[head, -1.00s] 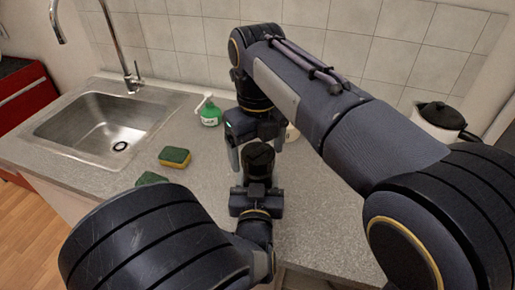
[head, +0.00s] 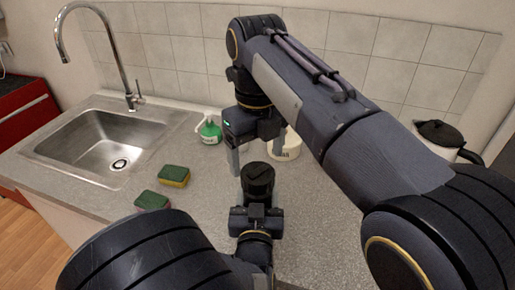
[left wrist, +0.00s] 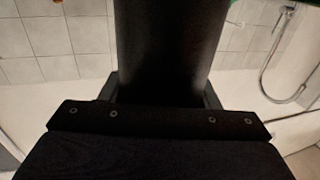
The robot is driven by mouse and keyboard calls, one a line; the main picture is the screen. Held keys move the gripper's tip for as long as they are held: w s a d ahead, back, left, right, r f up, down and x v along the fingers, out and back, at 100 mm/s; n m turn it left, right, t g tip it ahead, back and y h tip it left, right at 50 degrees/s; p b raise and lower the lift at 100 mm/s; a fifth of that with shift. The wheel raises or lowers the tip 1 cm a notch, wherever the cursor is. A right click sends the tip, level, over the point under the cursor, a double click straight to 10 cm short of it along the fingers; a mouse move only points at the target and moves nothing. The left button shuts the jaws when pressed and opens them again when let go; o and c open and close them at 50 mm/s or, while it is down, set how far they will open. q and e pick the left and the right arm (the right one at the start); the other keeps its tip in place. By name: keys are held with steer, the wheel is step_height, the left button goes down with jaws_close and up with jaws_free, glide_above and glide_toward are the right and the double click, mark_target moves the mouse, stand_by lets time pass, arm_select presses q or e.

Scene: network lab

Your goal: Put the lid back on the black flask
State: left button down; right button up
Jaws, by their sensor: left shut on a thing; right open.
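The black flask (head: 257,180) stands out in front of me in the head view, its dark top facing up. In the left wrist view the flask (left wrist: 168,50) is a large dark cylinder between the fingers. My left gripper (head: 257,205) is shut on the flask from the near side. My right gripper (head: 256,158) is open, pointing down just behind the flask, with its fingers apart and nothing seen between them. I cannot tell a separate lid from the flask's dark top.
A green bottle (head: 209,131) and a white container (head: 288,147), partly hidden, stand behind. The sink (head: 105,145) is at left, a white kettle (head: 440,140) at right. The counter right of the flask is clear.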

steer(key=n, duration=0.5)
steer(key=shift+n, duration=0.4)
steer(key=n, duration=0.5)
steer(key=shift+a, duration=0.1)
steer(key=n, duration=0.2)
steer(key=shift+n, duration=0.4)
steer(key=n, duration=0.5)
steer(key=shift+r, duration=0.1)
steer(key=n, duration=0.2)
steer(key=shift+r+n, duration=0.1)
steer(key=shift+n, duration=0.3)
steer(key=n, duration=0.5)
steer(key=shift+r, duration=0.1)
steer(key=n, duration=0.5)
steer(key=shift+r, duration=0.2)
steer(key=n, duration=0.5)
steer(key=shift+r, duration=0.2)
steer(key=n, duration=0.2)
steer(key=shift+r+n, duration=0.15)
steer(key=shift+n, duration=0.25)
steer(key=n, duration=0.7)
steer(key=shift+r, duration=0.35)
steer(key=n, duration=0.6)
steer(key=shift+s+r, duration=0.1)
steer(key=shift+r, duration=0.25)
